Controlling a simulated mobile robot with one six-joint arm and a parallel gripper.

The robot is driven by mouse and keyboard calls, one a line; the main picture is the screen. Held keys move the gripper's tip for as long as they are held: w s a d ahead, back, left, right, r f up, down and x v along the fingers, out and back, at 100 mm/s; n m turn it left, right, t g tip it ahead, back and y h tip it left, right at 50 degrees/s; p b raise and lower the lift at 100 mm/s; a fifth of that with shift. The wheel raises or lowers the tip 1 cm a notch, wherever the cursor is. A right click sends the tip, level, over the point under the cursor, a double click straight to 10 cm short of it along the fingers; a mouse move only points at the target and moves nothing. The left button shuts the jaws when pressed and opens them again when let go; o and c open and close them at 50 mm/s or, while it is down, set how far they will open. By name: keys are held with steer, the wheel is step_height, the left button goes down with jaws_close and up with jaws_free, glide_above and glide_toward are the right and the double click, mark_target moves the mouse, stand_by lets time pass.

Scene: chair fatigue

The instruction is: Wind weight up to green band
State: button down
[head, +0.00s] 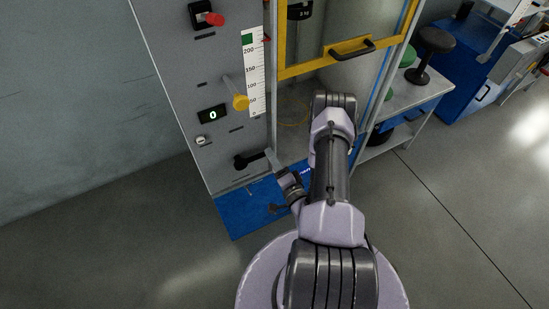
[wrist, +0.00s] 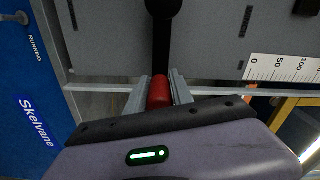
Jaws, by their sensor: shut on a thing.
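My gripper (head: 273,160) is at the black crank (head: 246,160) low on the grey machine panel. In the wrist view my gripper (wrist: 159,84) is shut on the red crank handle (wrist: 160,92), one finger on each side. The black crank arm (wrist: 162,40) runs up from the handle in that view. The white scale (head: 255,75) stands on the panel's right side, with the green band (head: 247,39) at its top, above 200. A dark piece with a small, unclear label (head: 300,10) shows behind the door at the top; I cannot tell whether it is the weight.
The display (head: 212,115) reads 0. A red knob (head: 215,19) is higher up. A yellow-framed door (head: 340,62) with a black handle is right of the panel.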

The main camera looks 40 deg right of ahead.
steer(key=shift+a+f+m, duration=0.25)
steer(key=shift+f+m, duration=0.05)
steer(key=shift+f, duration=0.1)
steer(key=c, duration=1.2)
jaws_free()
steer(key=shift+a, duration=0.15)
steer(key=shift+r, duration=0.1)
